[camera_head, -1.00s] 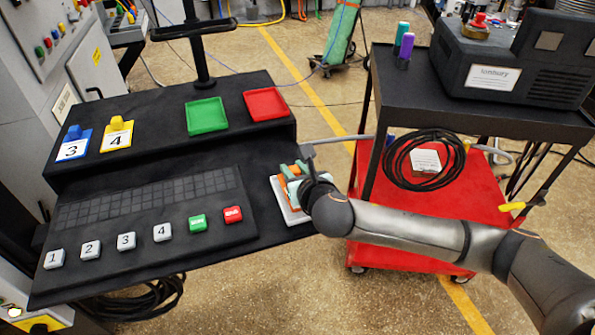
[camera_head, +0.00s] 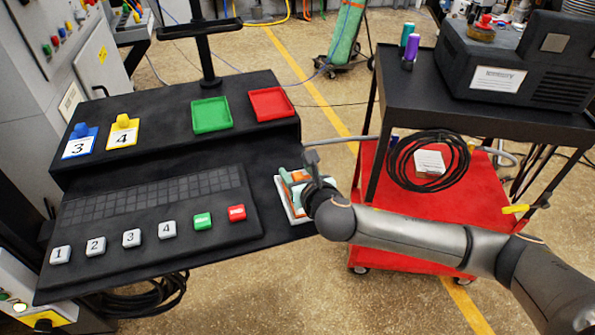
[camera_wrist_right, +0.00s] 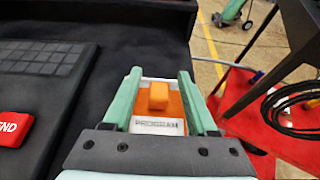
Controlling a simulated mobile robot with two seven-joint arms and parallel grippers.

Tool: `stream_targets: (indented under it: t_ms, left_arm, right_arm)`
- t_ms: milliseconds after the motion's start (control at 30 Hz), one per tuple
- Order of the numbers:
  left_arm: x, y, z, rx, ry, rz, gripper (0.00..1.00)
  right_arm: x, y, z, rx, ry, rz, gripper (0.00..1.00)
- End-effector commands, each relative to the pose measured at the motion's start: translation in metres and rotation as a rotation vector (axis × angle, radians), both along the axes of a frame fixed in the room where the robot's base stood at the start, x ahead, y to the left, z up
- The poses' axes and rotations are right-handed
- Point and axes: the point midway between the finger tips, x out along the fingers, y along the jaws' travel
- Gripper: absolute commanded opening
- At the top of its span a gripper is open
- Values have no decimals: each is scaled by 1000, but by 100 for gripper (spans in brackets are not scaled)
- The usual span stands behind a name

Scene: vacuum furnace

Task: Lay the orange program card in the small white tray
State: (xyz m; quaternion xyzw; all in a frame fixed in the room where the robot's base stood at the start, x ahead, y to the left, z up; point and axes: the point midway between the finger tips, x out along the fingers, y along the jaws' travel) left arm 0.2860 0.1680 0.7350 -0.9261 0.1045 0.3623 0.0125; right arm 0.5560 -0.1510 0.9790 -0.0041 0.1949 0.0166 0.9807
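The orange program card (camera_wrist_right: 176,106) has a raised orange knob (camera_wrist_right: 158,96) and a white label reading PROGRAM. It lies in the small white tray (camera_wrist_right: 133,84) at the console's right end, and the tray's rim also shows in the head view (camera_head: 284,205). My right gripper (camera_wrist_right: 160,77) is open. Its two green fingers stand on either side of the knob, with a gap to it on both sides. In the head view my right gripper (camera_head: 296,178) covers much of the card and tray. My left gripper is not in view.
A green tray (camera_head: 211,115) and a red tray (camera_head: 270,104) sit on the upper shelf, with a blue card 3 (camera_head: 79,148) and a yellow card 4 (camera_head: 121,137) to their left. Keys line the console front. A red cart (camera_head: 400,220) stands close on the right.

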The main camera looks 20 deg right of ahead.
Motion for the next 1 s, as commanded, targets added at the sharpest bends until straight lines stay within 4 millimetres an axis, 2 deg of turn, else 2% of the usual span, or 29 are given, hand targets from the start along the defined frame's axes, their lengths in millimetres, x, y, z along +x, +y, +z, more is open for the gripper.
stream_targets:
  t_ms: [267,400,800,1000]
  left_arm:
    - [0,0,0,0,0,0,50]
    - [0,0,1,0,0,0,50]
    - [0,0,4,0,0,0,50]
    - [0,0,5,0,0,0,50]
  right_arm:
    - [0,0,2,0,-1,1,59]
    - [0,0,16,1,-4,1,59]
    - [-70,-2,42,0,-1,3,59]
    - [-98,-3,53,1,-1,3,59]
